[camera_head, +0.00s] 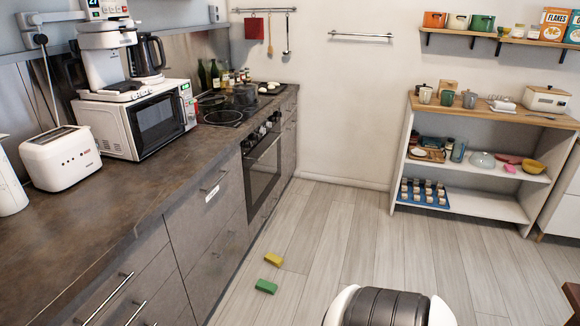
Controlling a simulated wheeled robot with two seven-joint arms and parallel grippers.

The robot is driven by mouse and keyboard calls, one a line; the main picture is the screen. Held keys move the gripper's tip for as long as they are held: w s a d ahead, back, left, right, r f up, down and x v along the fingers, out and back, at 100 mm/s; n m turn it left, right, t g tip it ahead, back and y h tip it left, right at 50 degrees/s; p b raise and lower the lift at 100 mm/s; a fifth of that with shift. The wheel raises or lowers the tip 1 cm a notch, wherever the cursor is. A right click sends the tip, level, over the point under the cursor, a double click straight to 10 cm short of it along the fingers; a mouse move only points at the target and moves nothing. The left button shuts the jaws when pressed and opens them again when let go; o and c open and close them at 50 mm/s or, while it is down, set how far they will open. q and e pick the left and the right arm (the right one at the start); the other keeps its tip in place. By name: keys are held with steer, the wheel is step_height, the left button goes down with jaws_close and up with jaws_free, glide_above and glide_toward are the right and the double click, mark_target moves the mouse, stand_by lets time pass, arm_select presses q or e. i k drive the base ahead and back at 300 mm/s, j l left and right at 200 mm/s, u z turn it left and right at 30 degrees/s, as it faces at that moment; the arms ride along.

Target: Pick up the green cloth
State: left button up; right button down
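A small green piece (266,286) lies flat on the wooden floor, close to the base of the dark lower cabinets. It looks like a short thick block, more like a sponge than a loose cloth. It is fully in sight and nothing covers it. A similar yellow piece (273,259) lies just behind it, apart from it. Neither of my grippers is in view.
The counter (130,205) with a toaster (60,157) and a microwave (145,117) runs along the left. The oven (263,165) is shut. A white shelf unit (471,203) stands at the back right. The middle floor (335,232) is clear.

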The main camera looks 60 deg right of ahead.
mark_target(269, 288)
steer(key=z, duration=1.85)
steer(key=i+l+u, duration=0.2)
steer(key=i+l, duration=0.15)
steer(key=i, duration=0.2)
steer(key=i+l+u, duration=0.2)
steer(key=i+l, duration=0.3)
steer(key=i, duration=0.05)
